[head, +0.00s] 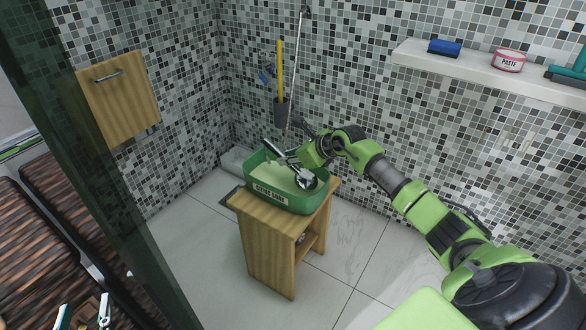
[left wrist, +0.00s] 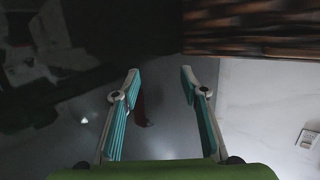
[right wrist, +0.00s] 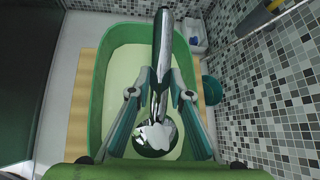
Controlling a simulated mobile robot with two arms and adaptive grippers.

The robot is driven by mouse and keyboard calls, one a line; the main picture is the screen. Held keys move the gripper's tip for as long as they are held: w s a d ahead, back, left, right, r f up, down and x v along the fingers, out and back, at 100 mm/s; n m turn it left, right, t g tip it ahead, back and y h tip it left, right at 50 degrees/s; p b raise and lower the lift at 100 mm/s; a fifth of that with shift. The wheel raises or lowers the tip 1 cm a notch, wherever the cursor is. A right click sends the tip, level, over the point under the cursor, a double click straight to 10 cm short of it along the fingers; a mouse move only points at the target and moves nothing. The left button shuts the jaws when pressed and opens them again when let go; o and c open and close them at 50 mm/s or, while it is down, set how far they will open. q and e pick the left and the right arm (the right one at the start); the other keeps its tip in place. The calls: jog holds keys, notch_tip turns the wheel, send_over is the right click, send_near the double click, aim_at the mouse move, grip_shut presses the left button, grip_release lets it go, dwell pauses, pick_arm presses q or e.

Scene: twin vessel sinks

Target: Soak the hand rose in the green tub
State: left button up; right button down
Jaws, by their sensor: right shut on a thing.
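The hand rose (head: 306,179) is a chrome shower head with a long handle (right wrist: 165,40). My right gripper (head: 290,158) is shut on its handle; this grip also shows in the right wrist view (right wrist: 160,92). The rose is tilted over the green tub (head: 300,203), its round head low inside the rim. The tub holds pale green liquid and bears a label on its front. I cannot tell whether the head touches the liquid. My left gripper (head: 84,310) is at the bottom left, far from the tub, open and empty in the left wrist view (left wrist: 160,78).
The tub stands on a small wooden stand (head: 268,250). Behind it, a dark holder (head: 281,112) with a yellow-handled tool hangs on the mosaic wall. A white shelf (head: 480,72) bears a blue sponge (head: 445,48) and a paste tin (head: 508,61). A glass panel (head: 110,200) stands at left.

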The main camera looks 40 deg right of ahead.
jog(key=shift+r+p, duration=0.3)
jog(key=shift+r, duration=0.15)
jog(key=shift+r+p, duration=0.35)
jog(key=shift+r, duration=0.4)
jog(key=shift+r+p, duration=0.45)
jog(key=shift+p, duration=0.15)
jog(key=shift+r+p, duration=0.55)
jog(key=shift+r, duration=0.2)
pick_arm(q)
jog(key=s+a+f+g+y, duration=0.1)
jog(key=s+a+f+g, duration=0.1)
jog(key=s+f+g, duration=0.3)
jog(key=s+a+f+g+y, duration=0.2)
jog(key=s+f+g, duration=0.3)
jog(key=s+f, duration=0.4)
jog(key=shift+s+a+f+n, duration=0.15)
jog(key=shift+s+a+n, duration=0.15)
jog(key=shift+s+a, duration=0.4)
jog(key=shift+w+r, duration=0.25)
jog(key=shift+w, duration=0.35)
jog(key=shift+s+f, duration=0.25)
jog(key=shift+s, duration=0.15)
dwell(0.3)
